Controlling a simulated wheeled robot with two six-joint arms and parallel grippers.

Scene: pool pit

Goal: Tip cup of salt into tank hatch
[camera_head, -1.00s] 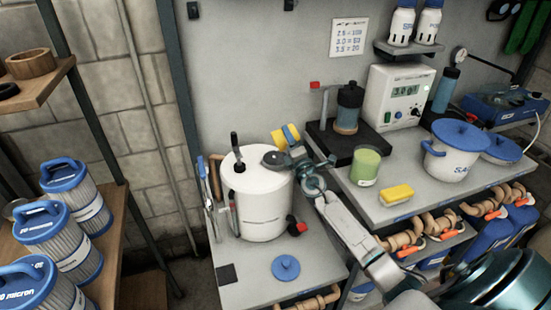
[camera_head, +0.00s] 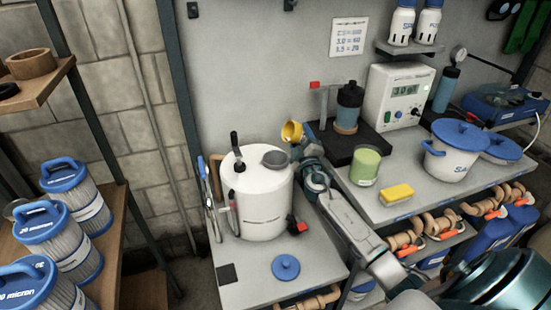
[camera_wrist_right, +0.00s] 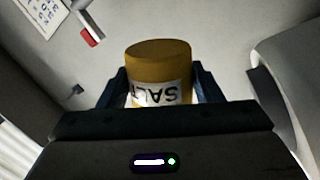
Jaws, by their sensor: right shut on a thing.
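The white tank (camera_head: 262,205) stands on the left bench in the head view. Its round hatch (camera_head: 276,159) is a dark grey opening on the top right, uncovered. My right gripper (camera_head: 297,142) is shut on the yellow salt cup (camera_head: 291,131), just behind and right of the hatch, not over it. The cup leans, its round end facing left. In the right wrist view the cup (camera_wrist_right: 160,75) sits between the fingers (camera_wrist_right: 160,92), and its SALT label reads upside down. I cannot tell whether salt is in it. My left gripper is not in view.
A blue lid (camera_head: 285,267) lies on the bench in front of the tank. Blue-topped filters (camera_head: 72,190) fill the left shelf.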

